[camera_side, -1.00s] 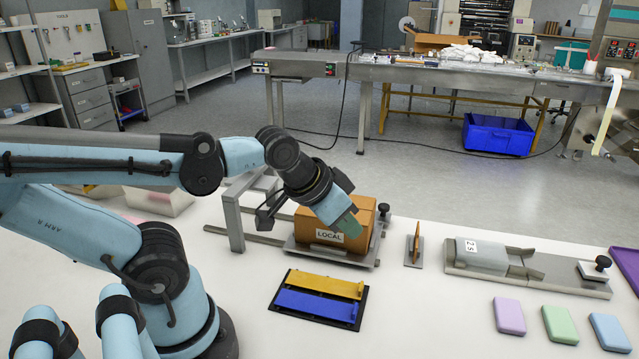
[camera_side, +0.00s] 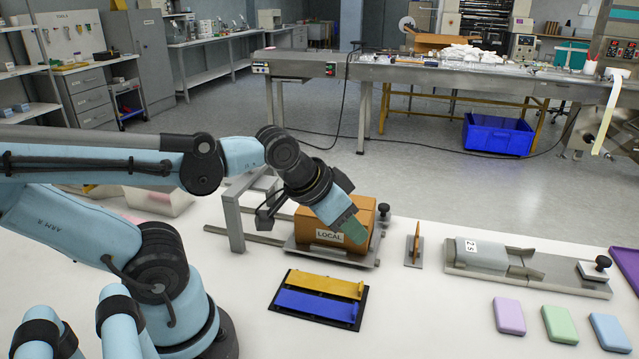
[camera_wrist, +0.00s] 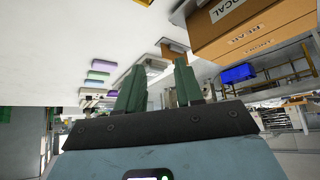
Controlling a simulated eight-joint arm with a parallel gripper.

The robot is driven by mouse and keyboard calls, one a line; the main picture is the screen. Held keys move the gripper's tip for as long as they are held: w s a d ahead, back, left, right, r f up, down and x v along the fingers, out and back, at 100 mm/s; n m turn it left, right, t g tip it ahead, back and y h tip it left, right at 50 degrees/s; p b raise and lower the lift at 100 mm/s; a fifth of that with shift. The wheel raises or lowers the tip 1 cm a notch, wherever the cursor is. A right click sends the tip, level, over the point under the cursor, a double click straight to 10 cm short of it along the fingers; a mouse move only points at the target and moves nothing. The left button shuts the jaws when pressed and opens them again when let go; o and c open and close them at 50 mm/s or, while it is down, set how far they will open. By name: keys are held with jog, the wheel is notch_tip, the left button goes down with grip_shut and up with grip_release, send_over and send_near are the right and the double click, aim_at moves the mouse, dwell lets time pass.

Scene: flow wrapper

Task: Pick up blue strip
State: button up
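The blue strip (camera_side: 316,306) lies on a black tray (camera_side: 276,304) on the white table, in front of a parallel yellow strip (camera_side: 325,283). My gripper (camera_side: 354,232) is above and behind the tray, tilted downward, in front of the cardboard box in the side view. In the wrist view its two green fingers (camera_wrist: 161,86) stand apart with nothing between them. I cannot make out the blue strip in the wrist view.
The cardboard box (camera_side: 305,226), labelled LOCAL, sits on a metal fixture just behind the tray. A metal slide fixture (camera_side: 470,265) and purple (camera_side: 509,316), green (camera_side: 559,325) and blue (camera_side: 609,332) blocks are to the right. The table between tray and blocks is clear.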

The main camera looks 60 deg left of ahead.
jog(key=n+g, duration=0.7)
jog(key=n, duration=0.2)
send_over(354, 317)
jog(key=shift+s+a+f, duration=0.1)
jog(key=shift+a+f, duration=0.1)
jog(key=shift+f, duration=1.7)
jog(key=shift+a+f, duration=0.2)
jog(key=shift+f, duration=1.65)
jog(key=shift+d+f, duration=0.25)
jog(key=shift+f, duration=0.65)
jog(key=shift+d+f, duration=0.2)
jog(key=shift+f, duration=1.5)
grip_shut()
